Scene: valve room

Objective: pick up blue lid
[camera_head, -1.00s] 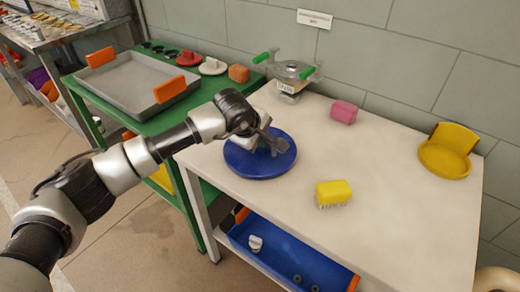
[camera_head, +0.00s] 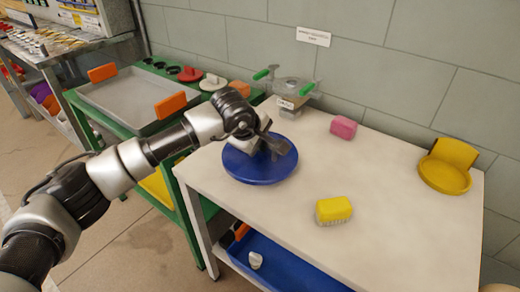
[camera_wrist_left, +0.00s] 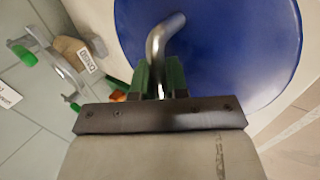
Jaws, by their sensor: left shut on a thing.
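The blue lid (camera_head: 255,170) is a round, dark blue disc over the left end of the white table (camera_head: 400,225). My left gripper (camera_head: 264,145) is above it, shut on its bent metal handle. In the left wrist view the handle (camera_wrist_left: 162,42) runs between the green fingers of my left gripper (camera_wrist_left: 158,78), with the blue lid (camera_wrist_left: 230,50) close beyond. The lid looks roughly level and slightly raised, but the gap beneath it is hard to see. My right gripper is not in view.
A yellow brush (camera_head: 333,209), pink sponge (camera_head: 343,128) and yellow holder (camera_head: 446,168) stand on the table. A green-handled valve piece (camera_head: 290,92) is behind the lid. A green bench with a grey tray (camera_head: 135,103) adjoins at left. The table's middle is mostly clear.

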